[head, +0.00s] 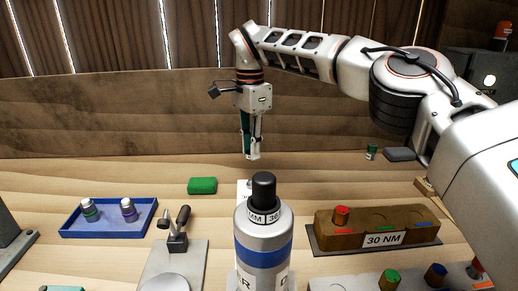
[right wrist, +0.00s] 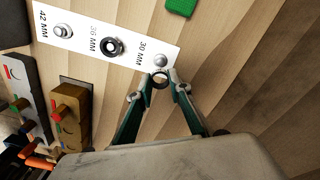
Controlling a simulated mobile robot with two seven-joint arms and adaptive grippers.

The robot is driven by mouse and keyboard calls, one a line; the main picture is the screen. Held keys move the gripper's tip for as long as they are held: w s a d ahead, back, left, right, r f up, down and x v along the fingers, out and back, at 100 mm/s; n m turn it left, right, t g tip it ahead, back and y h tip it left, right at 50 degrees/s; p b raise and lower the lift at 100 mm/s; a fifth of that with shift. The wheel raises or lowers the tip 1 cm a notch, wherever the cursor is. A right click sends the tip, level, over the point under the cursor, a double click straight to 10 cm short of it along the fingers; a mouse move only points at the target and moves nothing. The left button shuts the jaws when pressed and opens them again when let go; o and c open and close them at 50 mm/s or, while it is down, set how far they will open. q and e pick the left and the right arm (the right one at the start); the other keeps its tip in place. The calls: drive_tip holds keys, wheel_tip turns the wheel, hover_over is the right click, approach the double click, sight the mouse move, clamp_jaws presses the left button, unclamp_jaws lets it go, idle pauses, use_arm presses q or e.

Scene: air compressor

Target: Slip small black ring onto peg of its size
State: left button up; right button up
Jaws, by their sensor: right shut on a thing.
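My right gripper (head: 253,155) hangs fingers-down above the table, behind the cylinder in the head view. In the right wrist view its fingertips (right wrist: 159,80) are shut on a small black ring (right wrist: 160,84). The white peg plate (right wrist: 88,36) has three pegs marked 42 MM, 36 MM and 30 MM. The 30 MM peg (right wrist: 160,60) is bare and appears just beyond the fingertips, with the held ring beside it in the picture. A black ring (right wrist: 113,47) is around the 36 MM peg. In the head view the plate is mostly hidden. My left gripper is out of view.
A silver cylinder (head: 264,250) with a black cap stands front centre. A green block (head: 202,186) lies left of the gripper. A blue tray (head: 75,222) holds two small bottles at left. A brown 30 NM block (head: 340,240) stands at right.

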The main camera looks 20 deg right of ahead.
idle(0.3)
drive_tip(key=shift+f+p, duration=0.45)
drive_tip(key=shift+f, duration=2.45)
drive_tip(key=shift+p, duration=0.45)
drive_tip(key=shift+f, duration=1.25)
idle(0.3)
